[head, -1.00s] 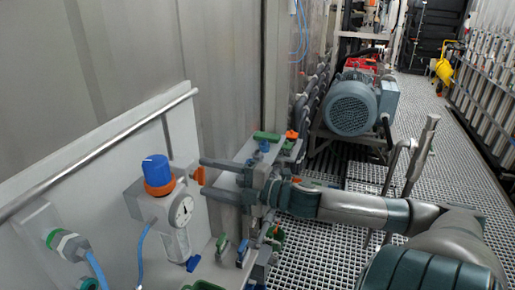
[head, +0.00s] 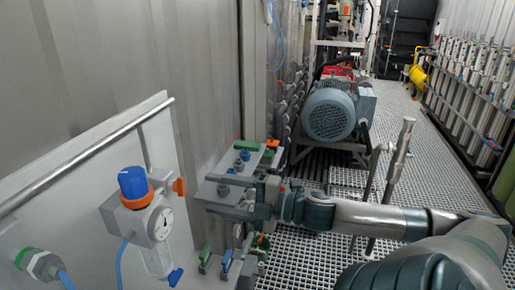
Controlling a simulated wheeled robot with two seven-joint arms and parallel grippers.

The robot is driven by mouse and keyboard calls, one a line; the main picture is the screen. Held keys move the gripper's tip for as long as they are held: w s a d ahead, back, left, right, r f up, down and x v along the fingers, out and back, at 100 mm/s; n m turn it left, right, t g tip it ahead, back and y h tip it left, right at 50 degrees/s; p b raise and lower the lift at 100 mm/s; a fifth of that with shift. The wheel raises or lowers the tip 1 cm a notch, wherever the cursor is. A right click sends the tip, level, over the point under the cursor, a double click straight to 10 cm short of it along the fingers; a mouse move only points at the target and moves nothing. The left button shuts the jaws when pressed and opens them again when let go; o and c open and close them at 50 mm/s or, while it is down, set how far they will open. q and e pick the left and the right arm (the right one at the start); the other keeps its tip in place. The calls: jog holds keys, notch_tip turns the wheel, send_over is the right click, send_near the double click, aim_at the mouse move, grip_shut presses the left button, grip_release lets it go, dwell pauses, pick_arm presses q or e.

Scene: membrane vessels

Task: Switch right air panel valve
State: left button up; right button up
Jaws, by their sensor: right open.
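The air panel (head: 90,160) is a pale plate on the left wall. It carries a regulator with a blue knob (head: 132,182), an orange collar and a round gauge (head: 161,223). A small orange valve handle (head: 179,187) sticks out on the regulator's right side. My right gripper (head: 204,192) is open, its fingers pointing left toward the orange handle. The fingertips are just right of the handle, with a small gap and nothing between them. My left gripper is not in view.
A metal rail (head: 85,158) runs along the panel's top. Grey blocks with green and orange handles (head: 246,146) stand behind my right gripper. Green and blue handles (head: 225,262) sit below it. A motor (head: 330,113) stands farther back, on open grating floor.

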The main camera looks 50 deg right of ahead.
jog(key=v, duration=0.9)
jog(key=shift+s+b, duration=0.3)
jog(key=shift+b, duration=0.05)
jog(key=shift+d, duration=0.15)
